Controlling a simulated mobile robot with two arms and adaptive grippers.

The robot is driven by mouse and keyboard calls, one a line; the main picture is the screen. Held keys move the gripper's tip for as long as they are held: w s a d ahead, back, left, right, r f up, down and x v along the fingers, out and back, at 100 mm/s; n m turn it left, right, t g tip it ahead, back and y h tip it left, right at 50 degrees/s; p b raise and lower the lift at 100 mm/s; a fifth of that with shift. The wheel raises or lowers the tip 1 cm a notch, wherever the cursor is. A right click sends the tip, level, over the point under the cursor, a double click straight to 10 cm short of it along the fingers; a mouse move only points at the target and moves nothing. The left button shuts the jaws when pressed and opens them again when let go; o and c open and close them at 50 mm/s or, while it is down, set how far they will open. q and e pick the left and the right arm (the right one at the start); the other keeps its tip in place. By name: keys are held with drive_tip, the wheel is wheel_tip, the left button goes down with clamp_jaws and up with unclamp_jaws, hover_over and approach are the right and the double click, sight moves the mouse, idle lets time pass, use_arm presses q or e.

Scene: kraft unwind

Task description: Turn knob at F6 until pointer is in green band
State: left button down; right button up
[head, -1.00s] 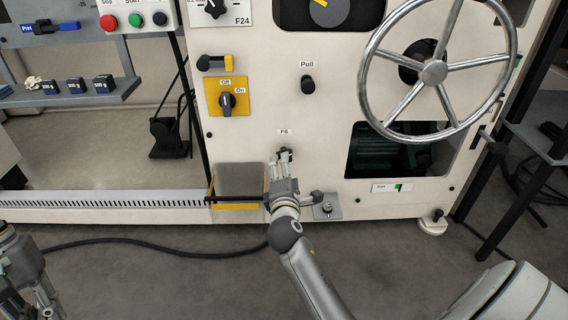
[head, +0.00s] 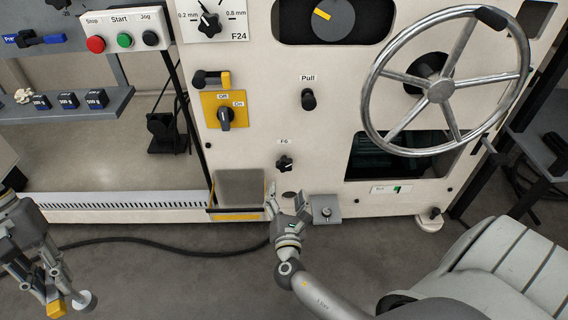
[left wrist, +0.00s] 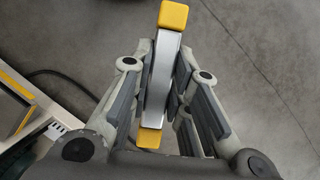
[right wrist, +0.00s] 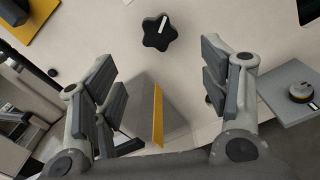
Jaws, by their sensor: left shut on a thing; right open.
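The knob at F6 (head: 284,163) is a small black lobed knob on the cream machine front, under its F6 label. In the right wrist view the knob (right wrist: 158,32) shows a white mark and stands clear ahead of the fingers. My right gripper (head: 286,200) is open and empty, just below the knob and apart from it. A small white gauge strip (head: 378,190) with a green patch sits low at the right; its pointer is too small to read. My left gripper (head: 45,275) is shut on a grey bar with yellow ends (left wrist: 160,75), away from the machine.
A large handwheel (head: 440,90) juts out at the upper right. A grey plate with yellow edge (head: 239,188) is left of the right gripper. A black cable (head: 150,243) crosses the floor.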

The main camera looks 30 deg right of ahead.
sight(285, 168)
use_arm(q)
wheel_tip(285, 168, down, 3)
drive_tip(key=b, duration=0.2)
drive_tip(key=shift+b, duration=0.4)
use_arm(e)
drive_tip(key=x, duration=1.1)
drive_tip(key=shift+d, duration=0.1)
drive_tip(key=c, duration=1)
use_arm(q)
drive_tip(key=shift+r+p, duration=0.6)
drive_tip(key=shift+p, duration=0.05)
use_arm(e)
drive_tip(key=shift+r+n, duration=0.2)
drive_tip(key=shift+n, duration=0.4)
drive_tip(key=shift+c, duration=0.2)
use_arm(q)
drive_tip(key=shift+r, duration=0.15)
use_arm(e)
drive_tip(key=shift+f+n, duration=0.15)
drive_tip(key=shift+n, duration=0.25)
drive_tip(key=o, duration=1)
drive_tip(key=shift+o, duration=0.2)
